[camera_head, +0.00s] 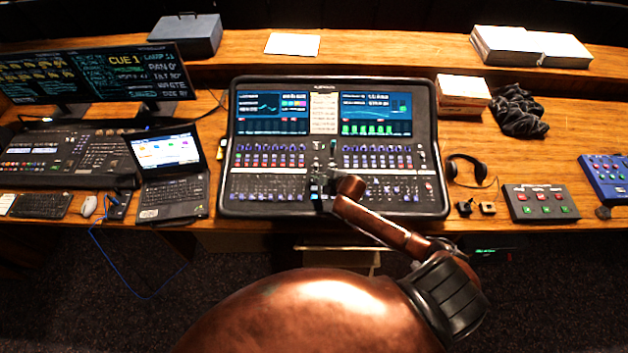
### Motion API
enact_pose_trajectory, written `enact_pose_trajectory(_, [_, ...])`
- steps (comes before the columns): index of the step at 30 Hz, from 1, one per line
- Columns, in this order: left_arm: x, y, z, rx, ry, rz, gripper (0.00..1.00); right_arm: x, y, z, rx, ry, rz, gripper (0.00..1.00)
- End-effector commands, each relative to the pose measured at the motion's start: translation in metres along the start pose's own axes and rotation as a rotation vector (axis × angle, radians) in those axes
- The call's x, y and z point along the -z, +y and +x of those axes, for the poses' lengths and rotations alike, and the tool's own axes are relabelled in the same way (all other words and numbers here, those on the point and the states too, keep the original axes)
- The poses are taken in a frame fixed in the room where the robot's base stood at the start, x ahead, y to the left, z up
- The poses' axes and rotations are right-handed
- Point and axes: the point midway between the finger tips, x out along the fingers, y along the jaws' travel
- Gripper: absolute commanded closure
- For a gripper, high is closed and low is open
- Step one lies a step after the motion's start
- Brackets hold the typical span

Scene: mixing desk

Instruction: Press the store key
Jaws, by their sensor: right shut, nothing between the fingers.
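The mixing desk (432,190), a black console with two lit screens at its top, stands in the middle of the wooden table. Rows of faders and small coloured keys cover its lower part. The store key cannot be told apart at this size. My right gripper (322,190) is shut and empty, over the middle of the lower half of the desk. My copper-coloured right arm reaches it from the lower right and hides some keys. I cannot tell whether its fingertips touch the desk. My left gripper is not in view.
A laptop (172,190) stands close left of the desk, with a lighting console (70,155) and monitors (95,75) beyond. Headphones (466,168), a grey button box (540,203) and a blue box (606,178) lie to the right. A paper sheet (292,44) lies on the back shelf.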

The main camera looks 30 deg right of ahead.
Motion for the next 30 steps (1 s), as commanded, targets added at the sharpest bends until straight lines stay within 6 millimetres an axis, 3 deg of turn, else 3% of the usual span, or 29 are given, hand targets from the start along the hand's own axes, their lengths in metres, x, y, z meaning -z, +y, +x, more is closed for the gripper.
enact_pose_trajectory(30, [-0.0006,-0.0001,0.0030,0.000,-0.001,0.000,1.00,-0.0061,-0.0067,0.0082,0.000,0.000,0.000,1.00])
